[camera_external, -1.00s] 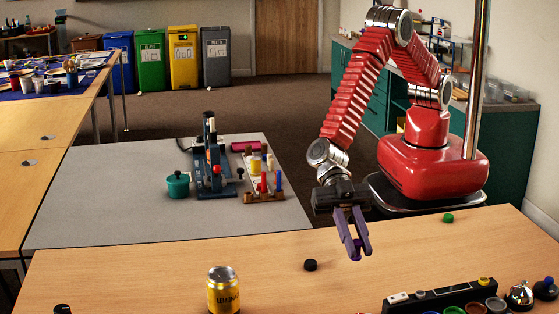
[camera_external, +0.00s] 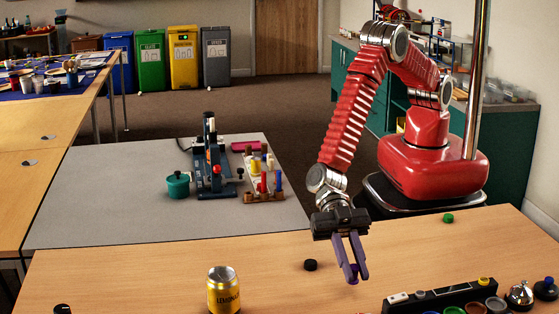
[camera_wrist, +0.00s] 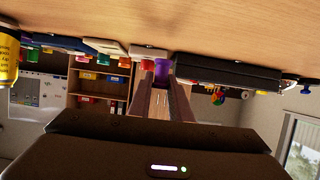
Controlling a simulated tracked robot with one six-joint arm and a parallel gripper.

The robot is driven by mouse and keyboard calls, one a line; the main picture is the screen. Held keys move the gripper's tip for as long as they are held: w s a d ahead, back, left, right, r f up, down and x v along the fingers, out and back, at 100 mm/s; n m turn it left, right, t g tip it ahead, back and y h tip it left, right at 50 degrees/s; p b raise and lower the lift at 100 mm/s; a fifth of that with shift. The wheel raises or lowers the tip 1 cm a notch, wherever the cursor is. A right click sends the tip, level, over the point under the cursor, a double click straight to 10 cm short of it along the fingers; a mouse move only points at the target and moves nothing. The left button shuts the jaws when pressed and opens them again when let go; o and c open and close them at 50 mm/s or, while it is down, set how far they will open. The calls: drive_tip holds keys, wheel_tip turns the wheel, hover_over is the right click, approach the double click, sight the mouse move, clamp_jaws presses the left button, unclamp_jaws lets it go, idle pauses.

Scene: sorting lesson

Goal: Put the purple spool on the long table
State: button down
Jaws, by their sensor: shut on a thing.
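My gripper (camera_external: 355,274) reaches down over the front wooden table (camera_external: 160,264), right of the middle. Its two long fingers are shut on the purple spool (camera_wrist: 162,68). In the wrist view the spool shows upside down between the fingertips. In the external view the fingers mostly hide it, and I cannot tell whether it touches the tabletop. The front wooden table is wide and runs across the picture.
A yellow lemonade can (camera_external: 223,290) stands left of my gripper. A black rack (camera_external: 440,295) with small pots stands right. Behind is a grey table (camera_external: 110,205) with tools.

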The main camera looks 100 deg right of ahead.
drive_tip(key=shift+f, duration=1.9)
drive_tip(key=c, duration=1.6)
unclamp_jaws()
drive_tip(key=shift+c, duration=0.2)
drive_tip(key=shift+r, duration=0.1)
drive_tip(key=shift+d+r, duration=0.15)
drive_tip(key=shift+d, duration=0.2)
drive_tip(key=v, duration=1.1)
drive_tip(key=shift+d, duration=0.1)
